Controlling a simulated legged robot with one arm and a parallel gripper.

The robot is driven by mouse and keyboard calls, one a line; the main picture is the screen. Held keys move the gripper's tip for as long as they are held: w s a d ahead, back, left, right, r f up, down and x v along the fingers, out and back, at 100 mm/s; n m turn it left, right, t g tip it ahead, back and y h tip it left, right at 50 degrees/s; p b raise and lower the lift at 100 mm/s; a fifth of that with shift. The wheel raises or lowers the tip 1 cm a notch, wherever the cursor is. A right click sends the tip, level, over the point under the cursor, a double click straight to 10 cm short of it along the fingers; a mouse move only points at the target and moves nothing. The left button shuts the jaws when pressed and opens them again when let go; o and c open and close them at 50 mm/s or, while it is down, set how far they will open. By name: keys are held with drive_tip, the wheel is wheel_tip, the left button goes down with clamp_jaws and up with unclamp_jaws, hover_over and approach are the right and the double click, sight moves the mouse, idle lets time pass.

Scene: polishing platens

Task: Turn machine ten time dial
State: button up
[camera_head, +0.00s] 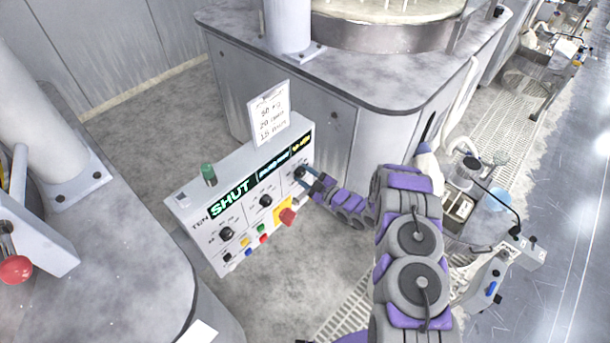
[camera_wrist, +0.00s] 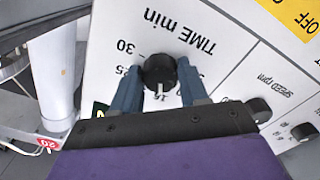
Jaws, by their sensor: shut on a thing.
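The machine's white control panel (camera_head: 245,187) is marked TEN and has a lit display reading SHUT. The time dial (camera_wrist: 159,68) is a black knob under the upside-down words TIME min in the wrist view, with a light pointer line and numbers such as 25 and 30 around it. In the head view it sits at the panel's right end, partly hidden by my fingers. My gripper (camera_head: 308,177) reaches it from the right. In the wrist view the blue fingers of my gripper (camera_wrist: 160,86) stand on both sides of the knob, shut on it.
Two more black knobs (camera_head: 266,201) (camera_head: 227,234) lie left of the time dial. A red emergency button (camera_head: 287,216) on a yellow plate and several small coloured buttons are below. A card (camera_head: 269,113) stands on top. Grey machine housings flank the panel.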

drive_tip(key=shift+f+m, duration=0.1)
drive_tip(key=shift+m, duration=0.4)
drive_tip(key=o, duration=1.1)
drive_tip(key=shift+c, duration=0.2)
drive_tip(key=p+v, duration=0.3)
drive_tip(key=v, duration=1.4)
drive_tip(key=shift+s+d, duration=0.15)
